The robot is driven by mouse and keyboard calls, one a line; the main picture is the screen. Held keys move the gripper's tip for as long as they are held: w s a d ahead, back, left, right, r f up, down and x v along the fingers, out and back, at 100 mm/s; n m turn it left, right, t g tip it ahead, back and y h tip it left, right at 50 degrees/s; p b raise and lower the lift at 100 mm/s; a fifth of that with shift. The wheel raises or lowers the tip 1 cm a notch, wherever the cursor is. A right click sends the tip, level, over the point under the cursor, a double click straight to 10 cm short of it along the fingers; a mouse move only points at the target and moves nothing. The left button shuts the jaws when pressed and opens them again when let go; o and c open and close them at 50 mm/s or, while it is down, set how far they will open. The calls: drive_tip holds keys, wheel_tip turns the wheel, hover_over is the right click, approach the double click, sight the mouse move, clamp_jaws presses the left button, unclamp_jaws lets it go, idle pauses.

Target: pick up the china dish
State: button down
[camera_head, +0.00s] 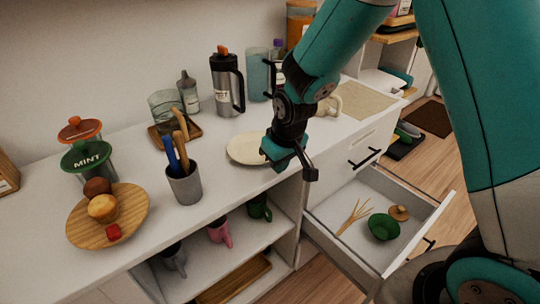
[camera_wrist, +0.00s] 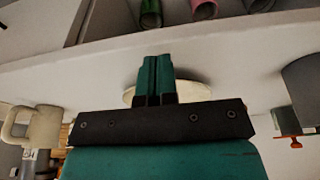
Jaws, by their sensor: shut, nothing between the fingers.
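The china dish (camera_head: 243,149) is a round, shallow, cream plate on the white counter, in the middle of the head view. My gripper (camera_head: 309,170) is over the counter's front edge, just right of the dish, and my arm hides part of the dish's right side. In the wrist view, my gripper's green fingers (camera_wrist: 155,72) are together with nothing between them. The dish's pale rim (camera_wrist: 193,90) shows behind them there. I cannot tell whether the fingers touch the dish.
A grey cup with utensils (camera_head: 185,188) stands left of the dish. Behind it are a wooden tray (camera_head: 190,133) and a steel flask (camera_head: 227,85). A cream mug (camera_head: 330,105) is to the right. Below, an open drawer (camera_head: 335,208) juts out, holding a green bowl (camera_head: 383,227).

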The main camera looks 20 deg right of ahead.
idle(0.5)
drive_tip(key=shift+p+v, duration=0.85)
drive_tip(key=shift+v, duration=0.05)
drive_tip(key=s+d+b, duration=0.3)
drive_tip(key=s, duration=0.8)
drive_tip(key=shift+d, duration=0.3)
drive_tip(key=shift+f, duration=0.15)
